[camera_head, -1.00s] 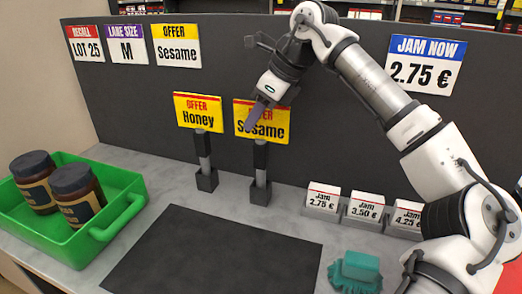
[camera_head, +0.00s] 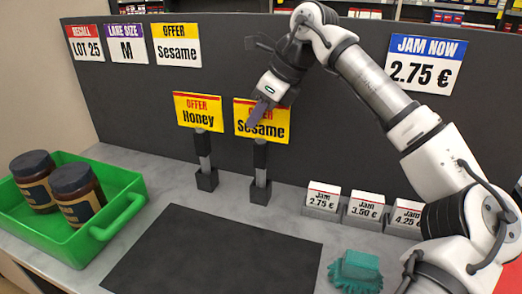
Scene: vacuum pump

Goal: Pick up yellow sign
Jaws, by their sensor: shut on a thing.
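Two yellow signs with red tops stand on posts at the back of the counter. The left one is the Honey sign (camera_head: 199,117) on its stand (camera_head: 205,170). The right one is the Sesame sign (camera_head: 272,129) on its stand (camera_head: 260,175). My gripper (camera_head: 260,112) comes down from above right and is shut on the Sesame sign, its fingers covering part of the upper lettering. The Sesame sign is upright and appears to be still at the top of its post.
A green tray (camera_head: 133,221) with two dark jars (camera_head: 75,190) stands at left. A dark mat (camera_head: 215,262) lies empty in front. Small Jam price blocks (camera_head: 362,210) and a teal object (camera_head: 357,270) are at right. A dark panel (camera_head: 330,130) with cards stands behind.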

